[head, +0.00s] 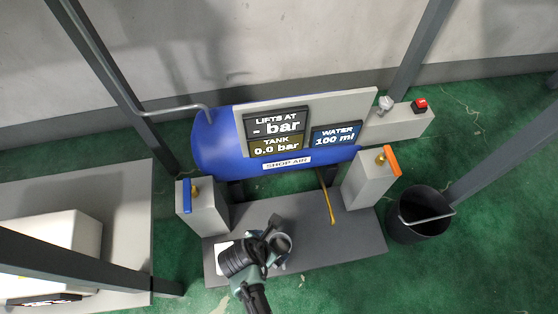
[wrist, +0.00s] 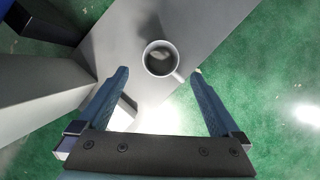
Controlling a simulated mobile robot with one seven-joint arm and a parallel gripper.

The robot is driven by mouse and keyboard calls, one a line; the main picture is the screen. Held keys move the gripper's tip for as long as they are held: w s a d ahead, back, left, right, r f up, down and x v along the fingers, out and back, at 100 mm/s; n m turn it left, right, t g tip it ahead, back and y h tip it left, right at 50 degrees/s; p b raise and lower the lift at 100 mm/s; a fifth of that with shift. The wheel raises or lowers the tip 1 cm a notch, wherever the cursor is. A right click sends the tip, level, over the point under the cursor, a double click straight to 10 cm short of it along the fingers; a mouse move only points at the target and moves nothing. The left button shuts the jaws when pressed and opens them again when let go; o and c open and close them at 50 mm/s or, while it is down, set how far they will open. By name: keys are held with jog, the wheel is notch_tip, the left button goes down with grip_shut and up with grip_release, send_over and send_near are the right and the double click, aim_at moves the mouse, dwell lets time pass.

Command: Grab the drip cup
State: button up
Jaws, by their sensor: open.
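The drip cup (wrist: 150,66) is a small light-grey cup with a dark inside and a pale patch in it. It stands upright on the grey base plate (wrist: 205,35), its handle pointing to the lower right in the wrist view. My gripper (wrist: 160,72) is open, its two blue fingers apart and empty. The cup lies between and just beyond the fingertips in the picture; I see no contact. In the head view the cup (head: 284,244) is partly hidden by my gripper (head: 270,238).
The blue tank (head: 212,150) carries panels reading tank 0.0 bar and water 100 ml. Grey posts with a blue lever (head: 187,196) and an orange lever (head: 392,160) flank the plate. A yellow-brown rod (head: 327,198) hangs behind. A black bucket (head: 415,232) stands right.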

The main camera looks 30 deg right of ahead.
jog(key=b+x, duration=0.6)
jog(key=x, duration=0.2)
jog(key=b, duration=0.5)
send_over(281, 247)
notch_tip(281, 247, down, 5)
jog(key=shift+s+a+r, duration=0.1)
jog(key=shift+r, duration=0.1)
jog(key=c, duration=1.1)
